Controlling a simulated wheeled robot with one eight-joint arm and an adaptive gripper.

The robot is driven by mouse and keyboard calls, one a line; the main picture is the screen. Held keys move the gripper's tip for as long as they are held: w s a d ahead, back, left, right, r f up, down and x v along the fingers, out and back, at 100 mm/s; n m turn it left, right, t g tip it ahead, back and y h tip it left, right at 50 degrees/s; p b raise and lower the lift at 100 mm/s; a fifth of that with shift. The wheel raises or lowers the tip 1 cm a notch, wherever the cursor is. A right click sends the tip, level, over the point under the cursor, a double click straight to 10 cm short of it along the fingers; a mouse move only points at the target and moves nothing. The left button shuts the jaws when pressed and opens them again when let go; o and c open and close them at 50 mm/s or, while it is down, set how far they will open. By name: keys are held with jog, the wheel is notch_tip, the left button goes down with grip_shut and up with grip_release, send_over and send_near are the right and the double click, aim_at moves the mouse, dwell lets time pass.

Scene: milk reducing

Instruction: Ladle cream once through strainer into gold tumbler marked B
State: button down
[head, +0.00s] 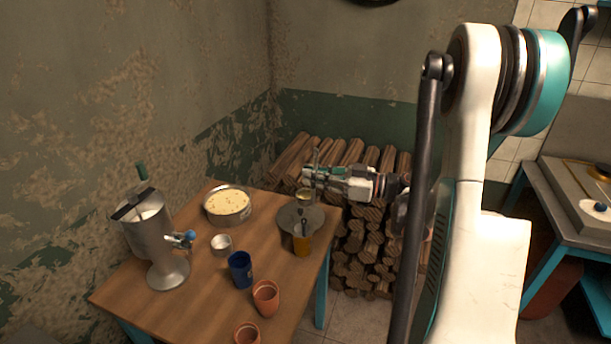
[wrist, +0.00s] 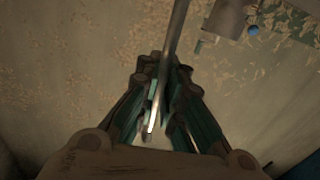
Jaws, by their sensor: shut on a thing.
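My gripper (head: 313,173) is shut on the ladle, above the right rear of the table. The ladle's bowl (head: 305,194) hangs below the gripper, with pale yellow showing in it. In the wrist view the ladle's thin metal handle (wrist: 172,45) runs up between my fingers (wrist: 165,82). The gold tumbler (head: 302,245) stands upright near the table's right edge, below the ladle. A small dark strainer (head: 302,229) appears to sit at its mouth; its exact seating is unclear. The mark B is not readable. A wide metal pan of speckled cream (head: 228,203) stands to the left.
A grey round plate or lid (head: 289,217) is behind the tumbler. A blue cup (head: 240,270), clay cups (head: 265,298), a small metal cup (head: 221,245) and a tall metal separator (head: 148,225) stand on the table (head: 195,310). Stacked logs (head: 365,250) lie behind.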

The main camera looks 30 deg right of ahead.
aim_at(313, 190)
notch_tip(313, 190, down, 4)
jog(key=shift+b, duration=1.1)
jog(key=shift+s+a+f+n, duration=0.1)
jog(key=shift+f+n, duration=0.05)
jog(key=shift+n, duration=0.15)
jog(key=shift+s+a+n+b, duration=0.5)
jog(key=shift+a+n, duration=0.1)
jog(key=shift+n, duration=0.6)
jog(key=shift+s+a+n+b, duration=0.5)
jog(key=shift+a+n+b, duration=0.1)
jog(key=shift+n, duration=0.5)
jog(key=shift+s+a+f+n+b, duration=0.2)
jog(key=shift+s+n, duration=0.05)
jog(key=shift+n, duration=0.3)
jog(key=shift+s+a+f+n+b, duration=0.15)
jog(key=shift+s+a+n, duration=0.05)
jog(key=shift+n, duration=0.35)
